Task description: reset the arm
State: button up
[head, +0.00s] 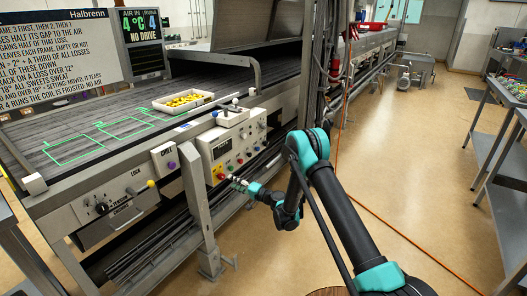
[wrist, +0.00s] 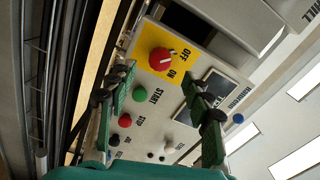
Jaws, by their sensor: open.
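My gripper (head: 236,181) is at the end of my bent arm, close in front of the control panel (head: 224,150) on the side of the long machine. In the wrist view my gripper (wrist: 160,85) is open, its two green fingers apart with nothing held between them. A red rotary knob (wrist: 161,58) on a yellow plate marked ON shows beyond the fingertips. A green button (wrist: 140,94) by the word START and a smaller red button (wrist: 125,121) lie between the fingers. I cannot tell whether a fingertip touches the panel.
A belt (head: 90,110) with green outlines carries a white tray (head: 156,103) of yellow pieces. A grey post (head: 198,200) stands left of my gripper. An orange hose (head: 400,233) crosses the floor. Grey tables (head: 499,100) stand at right; open floor lies between.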

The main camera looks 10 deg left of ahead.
jog(key=s+d+r+n+g+h, duration=0.1)
jog(key=s+d+r+h, duration=0.25)
jog(key=d+r, duration=0.6)
jog(key=s+d+r+n+h, duration=0.2)
jog(key=s+d+r+h, duration=0.15)
jog(key=d+r, duration=0.6)
jog(key=s+d+f+h, duration=0.1)
jog(key=s+d+h, duration=0.2)
jog(key=s+d, duration=0.7)
jog(key=s+d+f+m+g+h, duration=0.1)
jog(key=s+d+f+h, duration=0.1)
jog(key=s+d, duration=0.8)
jog(key=s+d+f+h, duration=0.2)
jog(key=s+d+h, duration=0.2)
jog(key=s+d, duration=0.6)
jog(key=d, duration=0.3)
jog(key=shift+s+f+m+g+h, duration=0.15)
jog(key=shift+f+m+g+h, duration=0.05)
jog(key=shift+m+g+h, duration=0.1)
